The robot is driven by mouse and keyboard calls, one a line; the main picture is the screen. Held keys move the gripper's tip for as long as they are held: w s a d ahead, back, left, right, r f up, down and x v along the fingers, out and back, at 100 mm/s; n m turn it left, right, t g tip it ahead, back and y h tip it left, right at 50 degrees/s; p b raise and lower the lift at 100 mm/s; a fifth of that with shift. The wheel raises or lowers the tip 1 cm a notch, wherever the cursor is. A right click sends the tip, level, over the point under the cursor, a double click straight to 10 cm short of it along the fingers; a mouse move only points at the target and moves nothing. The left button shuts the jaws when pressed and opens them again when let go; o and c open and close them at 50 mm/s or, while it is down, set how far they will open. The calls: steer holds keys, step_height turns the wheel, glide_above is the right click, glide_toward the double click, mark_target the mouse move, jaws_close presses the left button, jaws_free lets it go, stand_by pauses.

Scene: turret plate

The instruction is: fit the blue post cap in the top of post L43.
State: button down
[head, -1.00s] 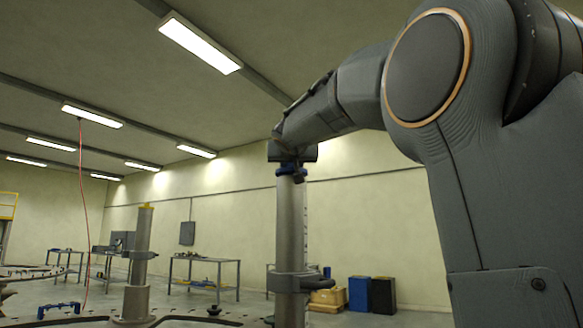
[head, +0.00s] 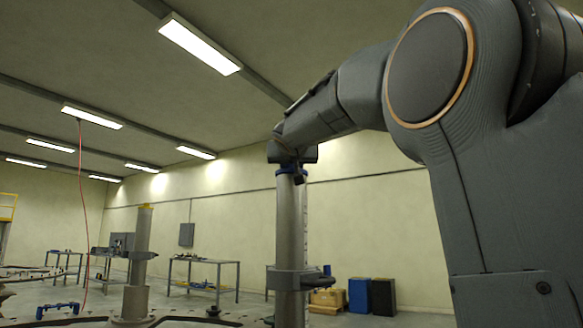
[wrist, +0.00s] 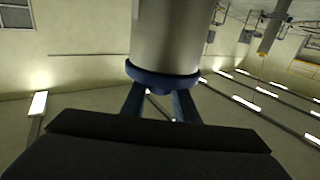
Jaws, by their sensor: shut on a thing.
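The blue post cap (head: 291,171) sits at the top of a tall grey metal post (head: 289,228) in the head view. In the wrist view the cap (wrist: 163,80) is a blue ring against the end of the post (wrist: 178,34). My gripper (wrist: 160,100) is shut on the cap, with its two blue fingers reaching to the cap's rim. I cannot tell how deep the cap sits in the post. No label is readable, so I cannot confirm that this is L43.
A second, shorter post (head: 141,240) with a yellow top stands to the left. Work tables (head: 204,275), a blue bin (head: 359,294) and a black bin (head: 382,295) stand farther back. A red cable (head: 81,200) hangs from the ceiling at left.

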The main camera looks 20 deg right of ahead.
steer(key=shift+f, duration=0.1)
steer(key=c, duration=1.7)
jaws_free()
steer(key=shift+o, duration=0.2)
steer(key=b+v, duration=0.5)
steer(key=v, duration=0.6)
